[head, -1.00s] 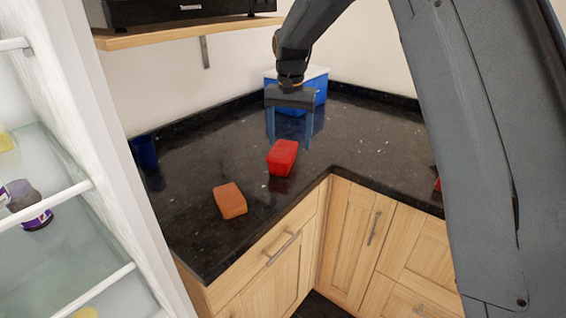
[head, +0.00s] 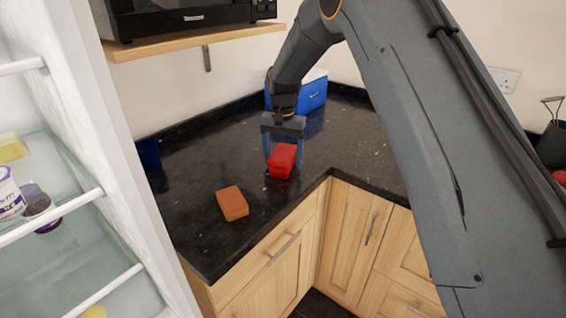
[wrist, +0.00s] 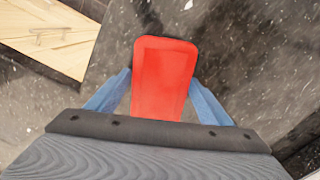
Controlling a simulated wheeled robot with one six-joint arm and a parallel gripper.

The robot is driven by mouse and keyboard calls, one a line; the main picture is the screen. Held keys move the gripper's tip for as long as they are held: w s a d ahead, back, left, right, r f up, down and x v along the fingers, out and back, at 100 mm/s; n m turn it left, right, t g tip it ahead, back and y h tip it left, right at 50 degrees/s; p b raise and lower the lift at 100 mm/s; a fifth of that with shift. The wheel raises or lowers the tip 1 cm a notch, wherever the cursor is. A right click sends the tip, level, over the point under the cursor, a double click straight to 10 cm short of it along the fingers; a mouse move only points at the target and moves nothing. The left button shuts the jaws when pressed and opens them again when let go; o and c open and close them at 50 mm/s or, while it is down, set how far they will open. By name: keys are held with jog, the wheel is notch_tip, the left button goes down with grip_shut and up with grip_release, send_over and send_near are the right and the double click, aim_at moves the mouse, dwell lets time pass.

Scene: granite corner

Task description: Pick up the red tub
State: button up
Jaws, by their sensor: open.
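The red tub (head: 282,161) lies on the black granite counter near the inner corner edge. My gripper (head: 283,160) is lowered over it, with one blue finger on each side of it. In the wrist view the red tub (wrist: 163,78) sits between the two fingers of my gripper (wrist: 160,92). The jaws are open, with a narrow gap visible beside the tub. The tub's near end is hidden under the gripper body in the wrist view.
An orange-brown block (head: 232,204) lies on the counter to the left of the tub. A blue box with a white lid (head: 312,92) stands behind. A dark blue cup (head: 149,154) is at the far left. An open fridge (head: 120,130) and a shelf with a microwave (head: 185,38) border the left.

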jog(key=shift+c, duration=0.5)
jog(key=c, duration=1.1)
jog(key=shift+r, duration=0.15)
jog(key=shift+c, duration=0.2)
